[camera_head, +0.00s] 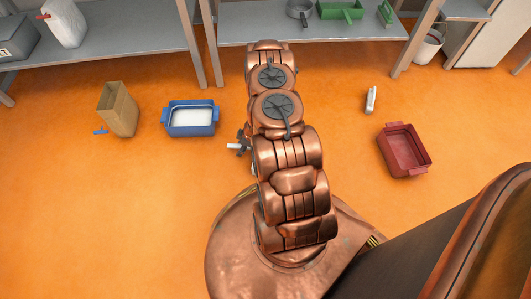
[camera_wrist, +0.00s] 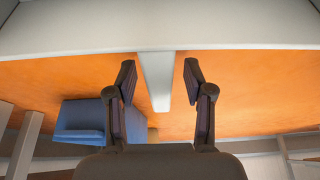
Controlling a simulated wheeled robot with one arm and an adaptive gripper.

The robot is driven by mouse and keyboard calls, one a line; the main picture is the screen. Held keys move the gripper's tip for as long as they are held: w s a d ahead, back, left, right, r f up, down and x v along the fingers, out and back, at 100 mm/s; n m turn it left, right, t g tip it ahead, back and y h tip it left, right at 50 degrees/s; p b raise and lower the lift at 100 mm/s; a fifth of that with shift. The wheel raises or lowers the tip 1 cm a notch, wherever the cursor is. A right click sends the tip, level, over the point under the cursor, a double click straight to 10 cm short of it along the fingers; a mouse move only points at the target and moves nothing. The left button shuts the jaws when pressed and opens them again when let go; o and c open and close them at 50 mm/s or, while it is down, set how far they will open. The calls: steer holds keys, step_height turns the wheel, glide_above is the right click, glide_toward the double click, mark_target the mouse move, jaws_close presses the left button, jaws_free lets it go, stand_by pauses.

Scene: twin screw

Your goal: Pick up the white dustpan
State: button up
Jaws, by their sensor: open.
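The white dustpan fills the top of the wrist view as a broad pale band (camera_wrist: 90,30), with its narrow white handle (camera_wrist: 157,82) pointing down the picture. My gripper (camera_wrist: 159,76) is open, with one dark finger on each side of the handle. A gap shows between the handle and both fingers. In the head view my gripper (camera_head: 243,146) is mostly hidden behind my arm. A short white piece (camera_head: 233,146) shows beside it, probably part of the dustpan; the rest is hidden there.
A blue bin (camera_head: 190,133) with white contents stands left of my arm, near a brown paper bag (camera_head: 118,108). A red bin (camera_head: 405,163) and a small white object (camera_head: 371,100) are on the right. Grey shelves (camera_head: 110,32) line the back. Orange floor between is clear.

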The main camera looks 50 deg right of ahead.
jaws_close()
steer(key=shift+r, duration=0.1)
stand_by(0.4)
